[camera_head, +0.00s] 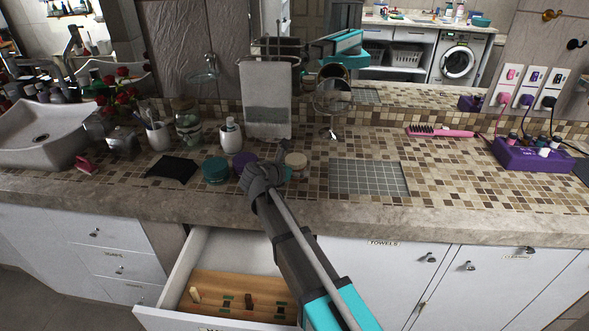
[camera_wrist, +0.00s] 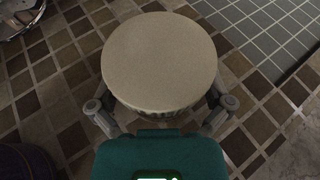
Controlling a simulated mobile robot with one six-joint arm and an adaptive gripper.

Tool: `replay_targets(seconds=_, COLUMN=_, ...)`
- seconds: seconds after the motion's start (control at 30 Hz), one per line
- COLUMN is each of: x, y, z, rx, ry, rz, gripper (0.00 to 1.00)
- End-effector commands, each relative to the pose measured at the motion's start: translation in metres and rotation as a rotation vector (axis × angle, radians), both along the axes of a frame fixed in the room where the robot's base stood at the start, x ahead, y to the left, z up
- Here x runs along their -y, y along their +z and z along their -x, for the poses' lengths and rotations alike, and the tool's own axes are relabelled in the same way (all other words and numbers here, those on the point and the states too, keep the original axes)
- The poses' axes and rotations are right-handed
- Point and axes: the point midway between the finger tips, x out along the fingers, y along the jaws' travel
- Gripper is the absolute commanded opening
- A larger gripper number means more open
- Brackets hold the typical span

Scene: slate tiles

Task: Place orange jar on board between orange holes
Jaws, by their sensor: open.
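No jar looks clearly orange. A jar with a beige lid (camera_head: 297,161) stands on the mosaic counter. In the wrist view, its round beige lid (camera_wrist: 159,61) fills the middle, with finger parts on both sides. My gripper (camera_head: 270,175) is open, low over the counter at the jars; contact with the beige-lidded jar cannot be told. A wooden board (camera_head: 250,283) with small dark slots and an upright wooden piece lies in the open drawer, partly hidden by my arm. No orange holes can be made out on it.
A teal jar (camera_head: 215,171) and a purple jar (camera_head: 241,160) stand left of my gripper. A grey tiled inset (camera_head: 369,178) lies to the right, bare. A round mirror (camera_head: 332,98) and a towel stand (camera_head: 268,95) are behind. The drawer (camera_head: 172,283) stands open below.

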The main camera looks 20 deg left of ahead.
Motion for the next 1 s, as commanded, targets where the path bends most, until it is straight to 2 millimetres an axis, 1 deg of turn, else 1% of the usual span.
replay_targets(seconds=0.17, x=-0.006, y=0.01, z=0.018, rx=0.0, ry=0.003, rz=0.0, gripper=1.0)
replay_targets(seconds=0.5, x=-0.025, y=0.032, z=0.066, rx=0.001, ry=0.003, rz=0.0, gripper=1.0)
replay_targets(seconds=0.7, x=-0.034, y=0.041, z=0.089, rx=0.001, ry=0.003, rz=0.0, gripper=1.0)
replay_targets(seconds=0.83, x=-0.037, y=0.044, z=0.098, rx=0.0, ry=0.001, rz=0.0, gripper=1.0)
replay_targets(seconds=1.0, x=-0.039, y=0.045, z=0.102, rx=0.0, ry=0.001, rz=0.0, gripper=1.0)
